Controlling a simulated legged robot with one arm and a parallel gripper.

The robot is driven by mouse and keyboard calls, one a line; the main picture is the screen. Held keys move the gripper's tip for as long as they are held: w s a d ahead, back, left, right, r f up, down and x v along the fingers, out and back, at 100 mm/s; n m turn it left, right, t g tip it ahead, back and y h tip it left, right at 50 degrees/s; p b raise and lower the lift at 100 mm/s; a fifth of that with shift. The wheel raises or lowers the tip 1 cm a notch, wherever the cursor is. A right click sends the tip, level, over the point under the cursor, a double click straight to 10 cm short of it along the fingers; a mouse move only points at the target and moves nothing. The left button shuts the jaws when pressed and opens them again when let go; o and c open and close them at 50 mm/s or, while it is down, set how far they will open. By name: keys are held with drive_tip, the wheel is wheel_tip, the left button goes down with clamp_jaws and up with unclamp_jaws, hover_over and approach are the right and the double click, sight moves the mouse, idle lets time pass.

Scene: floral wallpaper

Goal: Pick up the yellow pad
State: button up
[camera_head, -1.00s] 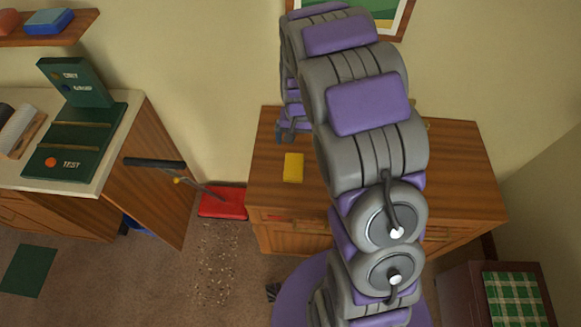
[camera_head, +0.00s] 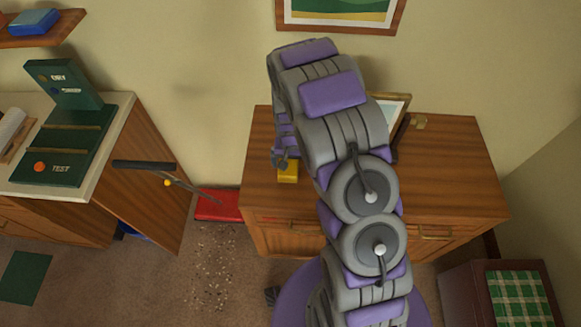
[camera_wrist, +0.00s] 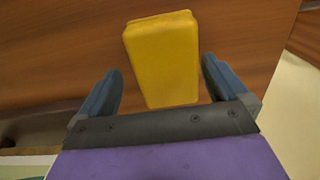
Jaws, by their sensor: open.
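The yellow pad (camera_head: 288,173) lies on the wooden dresser top, near its left edge. In the wrist view the yellow pad (camera_wrist: 162,60) is a thick block with rounded edges, lying between and slightly beyond the two blue-grey fingers. My gripper (camera_wrist: 162,85) is open, with a gap on each side of the pad. In the head view my gripper (camera_head: 281,162) is just above the pad and hides part of it. I cannot tell how far above the surface the fingertips are.
The dresser (camera_head: 455,170) also bears a picture frame (camera_head: 402,125) behind my arm. A counter (camera_head: 112,135) with a green test device (camera_head: 65,140) stands at left. A red dustpan-like object (camera_head: 218,206) lies on the floor between. A dark red cabinet (camera_head: 460,295) stands at lower right.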

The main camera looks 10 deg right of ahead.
drive_tip(key=shift+a+f, duration=0.2)
drive_tip(key=shift+f, duration=0.35)
drive_tip(key=shift+a, duration=0.55)
drive_tip(key=shift+c, duration=0.3)
drive_tip(key=shift+d, duration=0.55)
drive_tip(key=c, duration=0.7)
drive_tip(key=shift+a, duration=0.1)
drive_tip(key=c, duration=0.3)
drive_tip(key=shift+a+r, duration=0.1)
drive_tip(key=shift+a, duration=0.25)
drive_tip(key=shift+c, duration=0.5)
drive_tip(key=shift+d+r, duration=0.15)
drive_tip(key=shift+r, duration=0.3)
drive_tip(key=r, duration=0.1)
drive_tip(key=r+p, duration=0.1)
drive_tip(key=r, duration=0.1)
drive_tip(key=shift+s+d, duration=0.1)
drive_tip(key=shift+d, duration=0.1)
drive_tip(key=s, duration=0.5)
drive_tip(key=s+d+p, duration=0.1)
drive_tip(key=s, duration=0.4)
drive_tip(key=s+d+r+p, duration=0.1)
drive_tip(key=s, duration=0.4)
drive_tip(key=shift+s+d, duration=0.15)
drive_tip(key=shift+s, duration=0.15)
